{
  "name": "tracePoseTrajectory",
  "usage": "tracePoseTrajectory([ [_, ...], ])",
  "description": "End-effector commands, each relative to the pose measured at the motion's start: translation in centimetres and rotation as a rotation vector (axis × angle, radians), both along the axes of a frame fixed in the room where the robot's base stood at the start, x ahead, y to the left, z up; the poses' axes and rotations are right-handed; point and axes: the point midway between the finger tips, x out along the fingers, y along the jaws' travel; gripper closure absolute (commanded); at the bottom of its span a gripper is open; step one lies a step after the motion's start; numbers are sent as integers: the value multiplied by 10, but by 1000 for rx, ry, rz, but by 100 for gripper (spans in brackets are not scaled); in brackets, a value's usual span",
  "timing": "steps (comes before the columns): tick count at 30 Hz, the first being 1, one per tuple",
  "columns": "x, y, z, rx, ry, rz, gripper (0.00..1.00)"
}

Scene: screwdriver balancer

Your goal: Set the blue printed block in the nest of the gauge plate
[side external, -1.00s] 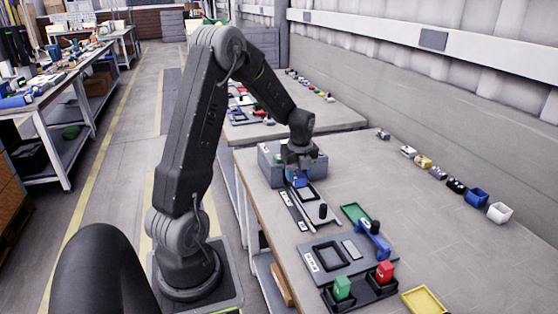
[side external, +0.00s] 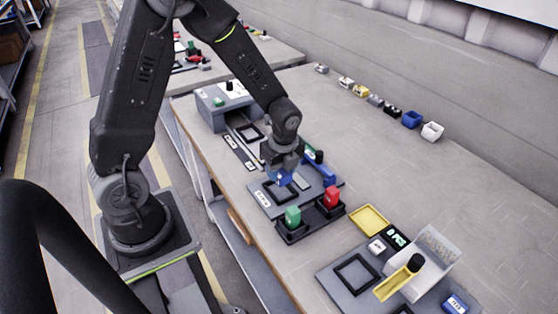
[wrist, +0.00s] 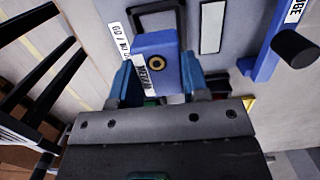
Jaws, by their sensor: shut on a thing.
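The blue printed block (wrist: 146,57) is held between the blue fingertips of my gripper (wrist: 158,80) in the wrist view. It has a brass-ringed hole and a white label. In the side view my gripper (side external: 283,172) is over the grey gauge plate (side external: 261,202), with the block low between its fingers. The nest is a black square frame (side external: 287,196) on that plate, partly hidden under the gripper and block. In the wrist view the nest (wrist: 183,18) shows just beyond the block. I cannot tell the exact gap between block and plate.
A blue gauge arm (side external: 329,175) with a black knob stands at the plate's right edge. A yellow tray (side external: 369,219) lies right.

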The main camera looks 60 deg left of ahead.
Motion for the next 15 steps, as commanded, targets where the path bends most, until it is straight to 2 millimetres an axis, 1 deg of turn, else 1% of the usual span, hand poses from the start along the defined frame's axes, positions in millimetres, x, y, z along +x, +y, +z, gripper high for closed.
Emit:
tracePoseTrajectory([
  [1, 0, 0, -6, 0, 4, 0, 86],
  [9, 0, 0, -30, 0, 3, 0, 86],
  [15, 0, 0, -41, 0, 1, 0, 86],
])
